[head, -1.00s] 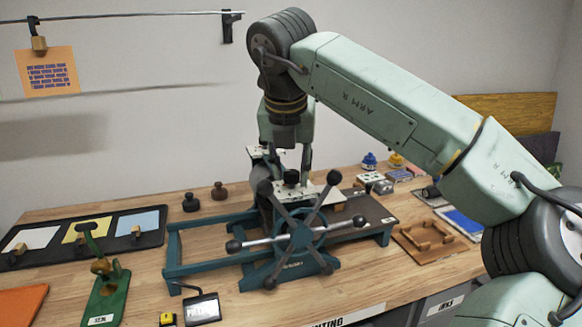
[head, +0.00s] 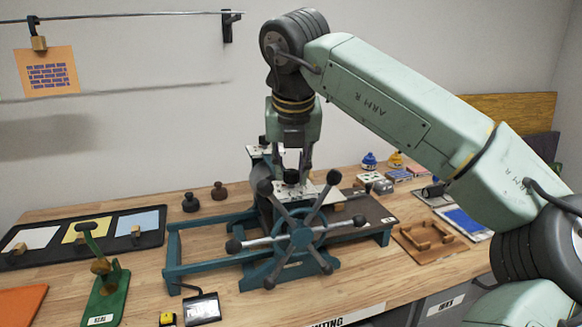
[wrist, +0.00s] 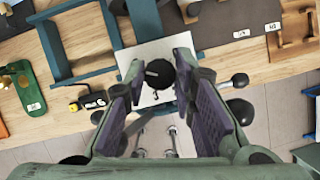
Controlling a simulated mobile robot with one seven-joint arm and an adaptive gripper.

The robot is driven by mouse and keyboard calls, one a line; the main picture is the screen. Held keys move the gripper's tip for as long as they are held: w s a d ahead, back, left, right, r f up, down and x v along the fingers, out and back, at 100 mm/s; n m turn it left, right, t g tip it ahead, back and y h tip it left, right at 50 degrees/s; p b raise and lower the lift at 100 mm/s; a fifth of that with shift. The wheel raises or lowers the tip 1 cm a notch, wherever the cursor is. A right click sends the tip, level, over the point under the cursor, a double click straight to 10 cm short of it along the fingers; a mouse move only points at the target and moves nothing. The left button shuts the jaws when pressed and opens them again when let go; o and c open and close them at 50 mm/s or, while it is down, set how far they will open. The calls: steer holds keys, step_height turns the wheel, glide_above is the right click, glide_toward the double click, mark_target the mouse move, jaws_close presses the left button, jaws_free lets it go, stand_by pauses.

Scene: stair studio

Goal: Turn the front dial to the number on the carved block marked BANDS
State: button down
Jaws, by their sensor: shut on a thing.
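The front dial (head: 291,176) is a round black knob on a pale plate on top of the teal press, behind its spoked wheel. My gripper (head: 292,172) points straight down over it, and its fingers reach the knob. In the wrist view the knob (wrist: 160,73) sits between the two finger pads of my gripper (wrist: 160,76), which is shut on it. I cannot read the dial's marks or setting. I cannot make out a carved block marked BANDS; small blocks (head: 376,183) stand at the back right, with their lettering too small to read.
The spoked wheel (head: 300,236) with black ball ends stands in front of the dial. A tray of coloured pads (head: 68,252) and a green stand (head: 107,292) are at the left. A wooden frame (head: 428,240) lies at the right. An orange note (head: 48,73) hangs on the wall.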

steer(key=n, duration=0.2)
steer(key=n+y+p, duration=0.1)
steer(key=n, duration=0.1)
steer(key=shift+d+g+y, duration=0.1)
steer(key=shift+g+y, duration=0.2)
steer(key=shift+n+g+y+p, duration=0.3)
steer(key=shift+n+y+p, duration=0.25)
steer(key=shift+n, duration=1.25)
steer(key=c, duration=1.3)
jaws_free()
steer(key=shift+c, duration=0.2)
steer(key=shift+d+r, duration=0.1)
steer(key=v, duration=1.1)
steer(key=shift+d+r, duration=0.2)
steer(key=shift+r, duration=0.15)
